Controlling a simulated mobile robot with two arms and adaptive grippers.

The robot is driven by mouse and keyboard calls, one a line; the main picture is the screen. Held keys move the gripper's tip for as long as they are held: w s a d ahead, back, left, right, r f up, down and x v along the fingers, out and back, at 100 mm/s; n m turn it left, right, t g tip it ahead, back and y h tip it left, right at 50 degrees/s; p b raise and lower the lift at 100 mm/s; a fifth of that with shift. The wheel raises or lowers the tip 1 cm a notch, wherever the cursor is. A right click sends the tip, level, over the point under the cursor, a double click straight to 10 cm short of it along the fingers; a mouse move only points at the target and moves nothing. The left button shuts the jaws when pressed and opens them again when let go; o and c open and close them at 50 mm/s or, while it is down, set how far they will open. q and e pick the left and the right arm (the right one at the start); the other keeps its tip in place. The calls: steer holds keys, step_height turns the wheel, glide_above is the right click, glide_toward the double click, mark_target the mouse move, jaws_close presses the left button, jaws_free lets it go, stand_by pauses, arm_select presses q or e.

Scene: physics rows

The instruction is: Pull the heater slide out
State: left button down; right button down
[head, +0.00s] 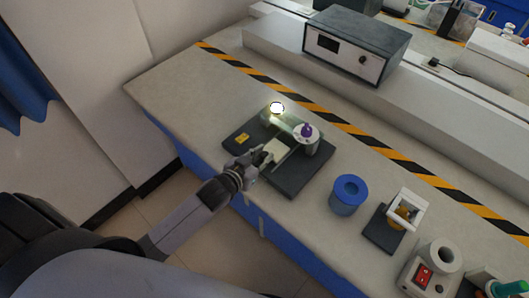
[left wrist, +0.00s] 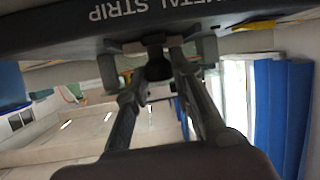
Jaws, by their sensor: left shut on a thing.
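The heater slide (head: 277,150) shows in the head view as a pale bar on the near side of a device with a dark base plate (head: 298,182). The device has a bright round lamp (head: 277,108) and a white disc with a purple knob (head: 306,130). My left gripper (head: 262,158) reaches in over the plate's front edge and is shut at the slide's near end. In the left wrist view its fingers (left wrist: 157,68) close around a small dark knob below a dark edge lettered "METAL STRIP" (left wrist: 120,12). The fingers partly hide the slide's end. My right gripper is out of view.
A blue ring-topped cylinder (head: 349,194) and a small white-framed device (head: 403,212) stand to the right. A box with a display (head: 356,45) is on the raised shelf behind. The bench (head: 185,88) is clear at the left.

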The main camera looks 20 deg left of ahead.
arm_select(q)
steer(key=c, duration=1.8)
jaws_free()
steer(key=shift+s+f, duration=0.1)
steer(key=o, duration=0.4)
steer(key=shift+s+a, duration=0.1)
steer(key=shift+s, duration=0.05)
steer(key=v, duration=1.2)
